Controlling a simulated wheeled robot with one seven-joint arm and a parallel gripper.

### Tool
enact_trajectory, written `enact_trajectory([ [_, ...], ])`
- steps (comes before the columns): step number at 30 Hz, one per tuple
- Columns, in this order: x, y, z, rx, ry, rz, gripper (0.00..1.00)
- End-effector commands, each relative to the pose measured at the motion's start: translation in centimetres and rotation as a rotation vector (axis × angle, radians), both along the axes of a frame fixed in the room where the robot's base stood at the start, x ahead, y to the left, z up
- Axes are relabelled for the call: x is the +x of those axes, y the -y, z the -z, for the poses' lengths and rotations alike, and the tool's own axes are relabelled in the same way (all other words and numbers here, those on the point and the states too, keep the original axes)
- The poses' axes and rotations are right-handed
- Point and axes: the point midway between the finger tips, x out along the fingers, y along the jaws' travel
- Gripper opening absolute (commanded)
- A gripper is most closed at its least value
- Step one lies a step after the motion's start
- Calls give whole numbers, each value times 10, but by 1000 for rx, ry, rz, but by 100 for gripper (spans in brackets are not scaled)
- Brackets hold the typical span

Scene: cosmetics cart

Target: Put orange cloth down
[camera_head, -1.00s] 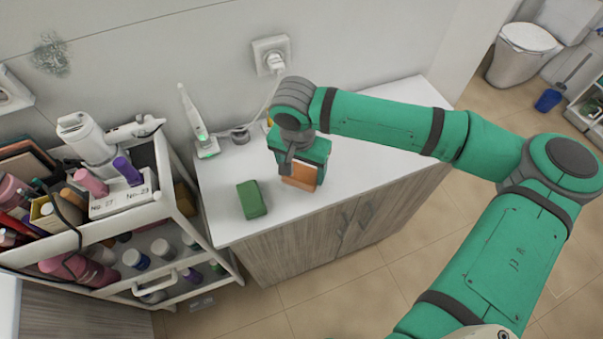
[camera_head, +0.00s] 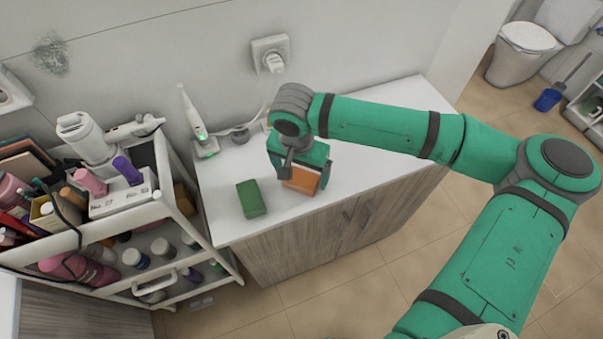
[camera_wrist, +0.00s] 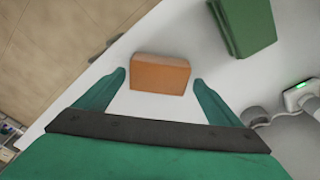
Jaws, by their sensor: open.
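The orange cloth (camera_head: 301,180) is a folded block on the white counter top, under my gripper (camera_head: 300,172). In the wrist view the orange cloth (camera_wrist: 160,74) lies between the two green fingertips of my gripper (camera_wrist: 158,80). A gap shows on each side of it, so the jaws are open around it and not gripping. In the head view my gripper hides the cloth's upper part.
A green folded cloth (camera_head: 251,198) lies on the white counter (camera_head: 232,228) left of the orange one, and also shows in the wrist view (camera_wrist: 246,25). An electric toothbrush (camera_head: 196,125) stands at the back. A loaded cart (camera_head: 180,243) stands at the left.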

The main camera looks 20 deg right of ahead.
Motion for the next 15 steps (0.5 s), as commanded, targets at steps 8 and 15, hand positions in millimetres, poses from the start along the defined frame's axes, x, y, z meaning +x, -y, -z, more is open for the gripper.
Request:
enact_trajectory([
  [8,-2,-7,-54,0,1,0,88],
  [15,-6,-10,-86,-1,-1,0,88],
])
